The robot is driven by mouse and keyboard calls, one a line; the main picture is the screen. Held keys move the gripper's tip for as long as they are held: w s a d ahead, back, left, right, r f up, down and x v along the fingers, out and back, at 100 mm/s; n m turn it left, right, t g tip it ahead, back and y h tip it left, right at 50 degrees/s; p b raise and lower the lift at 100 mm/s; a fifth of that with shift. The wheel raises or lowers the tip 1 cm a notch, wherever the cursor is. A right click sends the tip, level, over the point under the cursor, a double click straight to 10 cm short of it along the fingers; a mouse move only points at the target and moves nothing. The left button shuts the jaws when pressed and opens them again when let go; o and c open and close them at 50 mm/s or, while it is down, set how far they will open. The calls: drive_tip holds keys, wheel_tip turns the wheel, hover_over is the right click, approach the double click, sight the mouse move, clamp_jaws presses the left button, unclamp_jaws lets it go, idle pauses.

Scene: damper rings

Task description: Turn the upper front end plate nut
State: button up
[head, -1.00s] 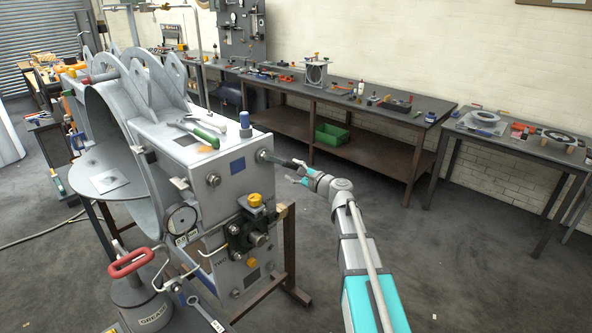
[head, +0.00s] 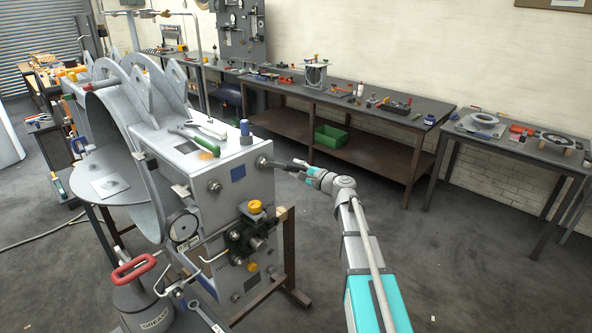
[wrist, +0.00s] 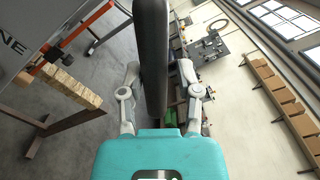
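A grey steel housing (head: 232,205) stands left of centre in the head view, with nuts on its front end plate. The upper front nut (head: 263,162) is at the plate's upper right corner. A dark bar-like tool (head: 287,165) runs from that nut to my gripper (head: 307,170); whether it is seated on the nut is too small to tell. In the wrist view the tool (wrist: 153,60) is a long dark shape between my two fingers (wrist: 156,85), which appear closed on it. It hides what lies straight ahead.
A yellow-capped valve block (head: 250,232) juts from the front. A wooden block on a stand (wrist: 75,85) shows left in the wrist view.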

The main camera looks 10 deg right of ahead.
drive_tip(key=shift+f, duration=0.1)
idle(0.4)
clamp_jaws()
drive_tip(key=shift+v, duration=1)
idle(1.3)
drive_tip(key=shift+v, duration=1.5)
drive_tip(key=shift+s, duration=0.1)
